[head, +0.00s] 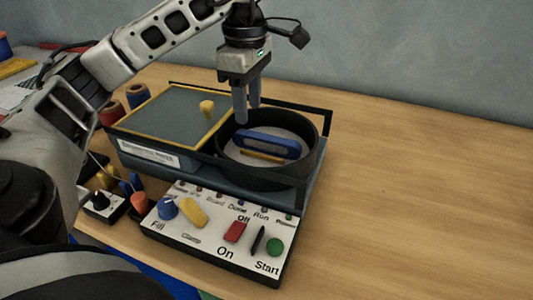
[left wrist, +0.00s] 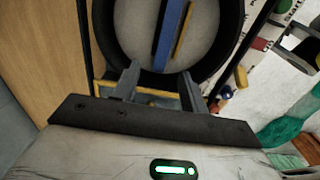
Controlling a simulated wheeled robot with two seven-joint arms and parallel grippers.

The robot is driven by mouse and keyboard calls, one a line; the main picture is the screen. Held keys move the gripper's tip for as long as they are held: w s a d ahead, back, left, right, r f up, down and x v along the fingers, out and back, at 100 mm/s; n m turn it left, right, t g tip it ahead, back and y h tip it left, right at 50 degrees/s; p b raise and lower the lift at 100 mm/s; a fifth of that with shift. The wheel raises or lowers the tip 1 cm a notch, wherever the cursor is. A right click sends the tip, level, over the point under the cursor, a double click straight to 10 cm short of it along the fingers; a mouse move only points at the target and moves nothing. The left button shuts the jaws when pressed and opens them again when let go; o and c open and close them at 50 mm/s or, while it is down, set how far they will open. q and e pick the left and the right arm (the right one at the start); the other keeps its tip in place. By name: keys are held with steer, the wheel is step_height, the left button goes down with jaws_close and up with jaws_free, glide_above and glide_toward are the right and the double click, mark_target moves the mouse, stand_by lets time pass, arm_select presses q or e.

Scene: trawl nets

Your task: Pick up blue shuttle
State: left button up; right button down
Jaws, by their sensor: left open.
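The blue shuttle (head: 267,143) lies in a round black-walled bowl (head: 316,160) with a pale floor, on the right part of a machine. A thin yellow strip (head: 262,158) lies beside it. My left gripper (head: 247,118) points down over the bowl's back left rim, above and behind the shuttle, and is open and empty. In the left wrist view the shuttle (left wrist: 172,35) and the yellow strip (left wrist: 186,28) show ahead of the open fingers (left wrist: 160,85), apart from them. My right gripper is not in view.
A grey lid with yellow edging and a yellow knob (head: 207,107) is left of the bowl. A black frame (head: 330,112) stands around the bowl. A control panel (head: 215,235) with knobs and buttons is in front. Spools (head: 136,95) stand at left. The table at right (head: 430,190) is clear.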

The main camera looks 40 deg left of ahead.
mark_target(250, 133)
arm_select(q)
steer(key=shift+s+d+f+b, duration=0.1)
steer(key=shift+f+b, duration=0.25)
steer(key=shift+f, duration=2.75)
jaws_close()
